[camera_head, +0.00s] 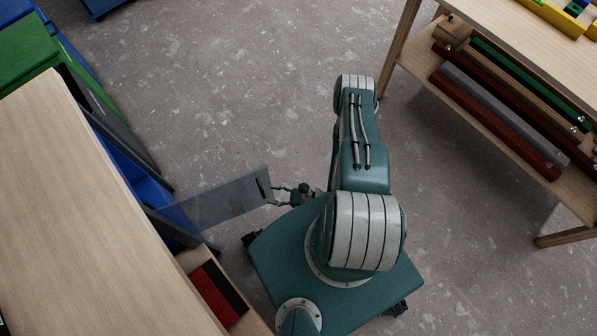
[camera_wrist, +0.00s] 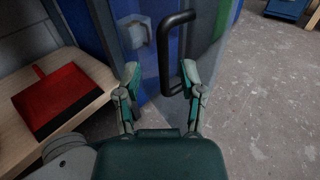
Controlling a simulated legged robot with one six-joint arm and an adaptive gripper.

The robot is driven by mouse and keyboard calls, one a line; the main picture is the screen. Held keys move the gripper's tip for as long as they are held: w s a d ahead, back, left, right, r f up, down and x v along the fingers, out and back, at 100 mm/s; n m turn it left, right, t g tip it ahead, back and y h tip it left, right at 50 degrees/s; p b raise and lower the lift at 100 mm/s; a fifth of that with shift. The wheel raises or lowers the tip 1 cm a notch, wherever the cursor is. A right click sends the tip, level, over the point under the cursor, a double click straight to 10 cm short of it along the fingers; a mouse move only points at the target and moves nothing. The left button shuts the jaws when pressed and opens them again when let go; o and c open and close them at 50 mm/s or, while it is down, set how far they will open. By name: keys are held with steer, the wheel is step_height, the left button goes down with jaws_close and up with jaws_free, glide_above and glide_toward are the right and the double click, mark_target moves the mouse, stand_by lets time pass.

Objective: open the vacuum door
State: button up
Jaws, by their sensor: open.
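The vacuum door (camera_head: 217,200) is a see-through grey panel in the head view. It stands out at an angle from the wooden-topped cabinet at the left. Its dark handle (camera_head: 262,184) is near its free end. In the wrist view the handle (camera_wrist: 164,62) is a black upright bar with bent ends. My gripper (camera_head: 275,195) is beside the handle end of the door. In the wrist view my gripper (camera_wrist: 161,78) is open, with one finger to each side of the handle's lower part. I cannot tell whether either finger touches it.
A red dustpan (camera_wrist: 57,95) lies on a wooden shelf left of my gripper. The cabinet top (camera_head: 70,220) fills the left side. A wooden rack (camera_head: 545,170) with painted battens stands at the right.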

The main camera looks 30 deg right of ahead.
steer(key=v, duration=0.8)
steer(key=shift+a, duration=0.1)
steer(key=shift+s, duration=0.1)
stand_by(0.6)
